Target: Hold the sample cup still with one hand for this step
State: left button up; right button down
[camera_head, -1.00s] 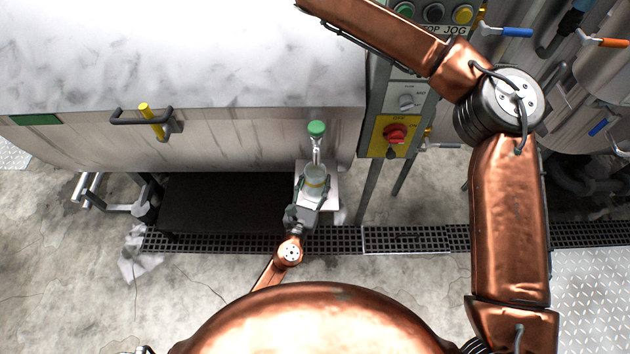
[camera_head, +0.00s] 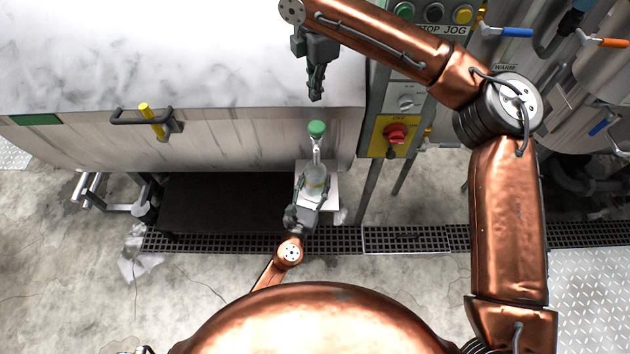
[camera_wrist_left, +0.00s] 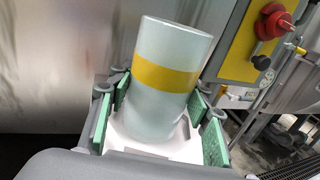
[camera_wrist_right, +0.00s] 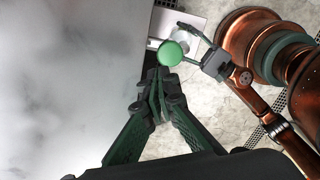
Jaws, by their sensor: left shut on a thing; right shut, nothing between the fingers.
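The sample cup (camera_head: 315,174) is pale with a yellow band; it stands upright and large in the left wrist view (camera_wrist_left: 165,75). My left gripper (camera_head: 313,184) is shut on the cup, with green-padded fingers (camera_wrist_left: 158,102) on either side of it. The cup is beneath a tap with a green knob (camera_head: 316,129), over a white ledge (camera_head: 333,186). My right gripper (camera_head: 316,97) is shut and empty, pointing down above the knob in the head view. In the right wrist view the green knob (camera_wrist_right: 169,53) shows just beyond its closed fingertips (camera_wrist_right: 157,80).
The big steel drum (camera_head: 180,60) fills the upper left, with a black bar handle and yellow grip (camera_head: 150,120). A control panel with a red knob (camera_head: 396,133) stands to the right. A floor grating (camera_head: 400,240) runs below. A crumpled cloth (camera_head: 137,255) lies on the floor.

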aim_at(317, 126)
jog(key=shift+g, duration=0.3)
jog(key=shift+s+d+f, duration=0.1)
jog(key=shift+s+f, duration=0.1)
jog(key=shift+f, duration=0.95)
jog(key=shift+s+d+f, duration=0.1)
jog(key=shift+s+f, duration=0.05)
jog(key=shift+f, duration=0.95)
jog(key=shift+s+f, duration=0.2)
jog(key=shift+f, duration=0.95)
jog(key=shift+f, duration=0.15)
jog(key=shift+f, duration=0.35)
jog(key=shift+f, duration=0.4)
jog(key=shift+f, duration=0.7)
dwell(2.7)
